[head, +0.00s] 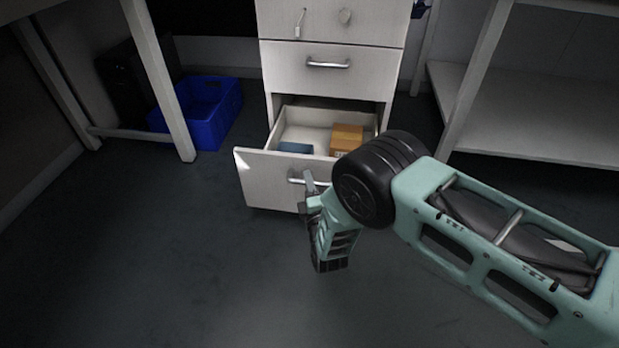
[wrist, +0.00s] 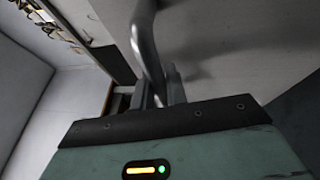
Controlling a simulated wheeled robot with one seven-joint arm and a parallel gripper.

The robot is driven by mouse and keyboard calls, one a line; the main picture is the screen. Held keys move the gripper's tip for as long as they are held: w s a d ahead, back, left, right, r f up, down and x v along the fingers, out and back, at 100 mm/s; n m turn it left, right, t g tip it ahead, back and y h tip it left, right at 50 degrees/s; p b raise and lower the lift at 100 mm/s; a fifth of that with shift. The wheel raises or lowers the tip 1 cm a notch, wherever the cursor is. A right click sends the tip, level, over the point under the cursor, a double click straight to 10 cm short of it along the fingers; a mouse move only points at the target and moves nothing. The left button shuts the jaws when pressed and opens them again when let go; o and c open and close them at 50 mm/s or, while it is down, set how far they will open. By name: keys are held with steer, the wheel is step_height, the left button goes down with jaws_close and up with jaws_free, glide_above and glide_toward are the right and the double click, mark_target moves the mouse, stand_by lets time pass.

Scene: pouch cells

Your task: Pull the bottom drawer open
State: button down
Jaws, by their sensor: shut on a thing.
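The bottom drawer (head: 262,181) of the white cabinet stands pulled well out, and its inside shows. Its bar handle (head: 294,181) is on the front panel. My gripper (head: 308,186) is at the drawer front, shut on this handle. In the wrist view the metal handle (wrist: 148,45) runs down to my gripper fingers (wrist: 163,90). A brown box (head: 347,138) and a flat blue thing (head: 296,148) lie inside the drawer. My arm hides the right part of the drawer front.
The drawer above (head: 330,70) is closed. A blue crate (head: 208,110) stands on the floor to the left under a table. A white shelf unit (head: 540,118) stands at the right. The dark floor (head: 170,260) in front of the cabinet is clear at left.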

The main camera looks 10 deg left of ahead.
steer(key=shift+s, duration=0.3)
steer(key=c, duration=1.4)
jaws_free()
steer(key=p+v, duration=0.6)
steer(key=v, duration=1.1)
steer(key=shift+s+p, duration=0.2)
steer(key=shift+p, duration=0.1)
